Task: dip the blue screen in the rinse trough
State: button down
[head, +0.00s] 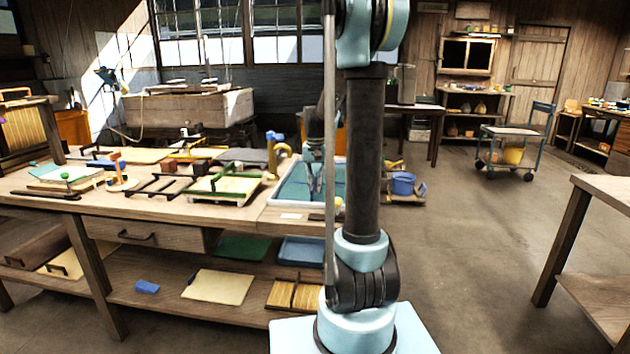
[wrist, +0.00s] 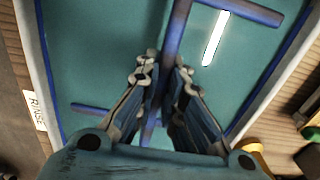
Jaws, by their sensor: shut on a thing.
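The rinse trough (head: 278,200) stands at the right end of the workbench, with a pale rim and teal inside. In the wrist view its pale rim (wrist: 289,72) runs along the right, and a label reading RINSE (wrist: 35,110) is at the left. The blue screen (wrist: 177,28) shows as a blue bar with crosspieces over the teal area. My gripper (wrist: 160,75) is shut on this bar. In the head view my gripper (head: 314,175) is low over the trough. I cannot tell how deep the screen sits; my gripper hides part of it.
The workbench (head: 240,212) left of the trough holds a green-framed screen (head: 222,187), a dark rack (head: 157,186) and several tools. A blue bucket (head: 403,184) stands on a low stand to the right.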

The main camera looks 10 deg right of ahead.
aim_at(315, 196)
jog(key=shift+f, duration=1.75)
jog(key=shift+w+d, duration=0.25)
jog(key=shift+w, duration=0.5)
jog(key=shift+w+d, duration=0.25)
jog(key=shift+w, duration=0.45)
jog(key=shift+s, duration=0.1)
jog(key=shift+s+a, duration=0.25)
jog(key=shift+s, duration=0.45)
jog(key=shift+s+a, duration=0.25)
jog(key=shift+s, duration=0.4)
